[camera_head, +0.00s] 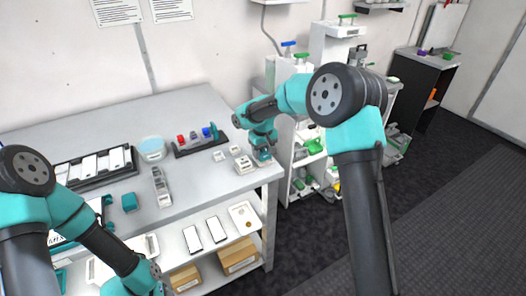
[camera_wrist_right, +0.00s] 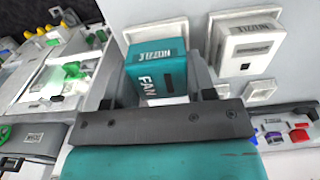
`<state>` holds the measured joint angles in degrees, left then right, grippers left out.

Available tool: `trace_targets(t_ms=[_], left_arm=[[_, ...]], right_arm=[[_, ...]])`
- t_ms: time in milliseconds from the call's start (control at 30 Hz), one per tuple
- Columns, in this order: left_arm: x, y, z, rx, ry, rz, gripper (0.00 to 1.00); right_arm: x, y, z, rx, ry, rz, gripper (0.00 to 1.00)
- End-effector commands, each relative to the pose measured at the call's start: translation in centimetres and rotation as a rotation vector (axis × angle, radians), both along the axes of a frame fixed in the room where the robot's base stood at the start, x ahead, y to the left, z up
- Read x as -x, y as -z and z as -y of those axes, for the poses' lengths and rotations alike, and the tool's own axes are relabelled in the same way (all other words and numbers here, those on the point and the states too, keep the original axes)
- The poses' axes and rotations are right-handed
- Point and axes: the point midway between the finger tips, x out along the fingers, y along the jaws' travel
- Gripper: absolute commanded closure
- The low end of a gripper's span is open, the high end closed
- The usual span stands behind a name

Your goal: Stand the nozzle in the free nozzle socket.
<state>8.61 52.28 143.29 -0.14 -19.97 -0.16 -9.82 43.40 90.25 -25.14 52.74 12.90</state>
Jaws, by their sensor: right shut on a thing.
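The nozzle (camera_wrist_right: 156,68) is a teal block with a dark label and the word FAN on it. My right gripper (camera_head: 262,157) is shut on it at the right end of the grey table; its jaws (camera_wrist_right: 160,88) flank the block in the wrist view. Behind the block's far end is a white square socket (camera_wrist_right: 130,25), partly covered by the block. I cannot tell whether the block sits in it. A white nozzle block (camera_wrist_right: 247,48) occupies the neighbouring socket (camera_wrist_right: 217,21) to the right. My left gripper (camera_head: 148,283) is low at the bottom edge, its jaws unclear.
Small white pieces (camera_head: 219,156) lie on the table (camera_head: 199,194) left of the right gripper. A shelf with green items (camera_head: 307,150) is beyond the table's right edge.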

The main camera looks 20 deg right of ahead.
Motion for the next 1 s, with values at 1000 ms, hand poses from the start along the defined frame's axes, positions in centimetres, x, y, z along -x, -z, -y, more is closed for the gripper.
trace_targets(t_ms=[1000], left_arm=[[0.0,0.0,0.0,0.000,0.000,0.000,0.57]], right_arm=[[0.0,1.5,0.0,0.000,0.000,0.000,0.38]])
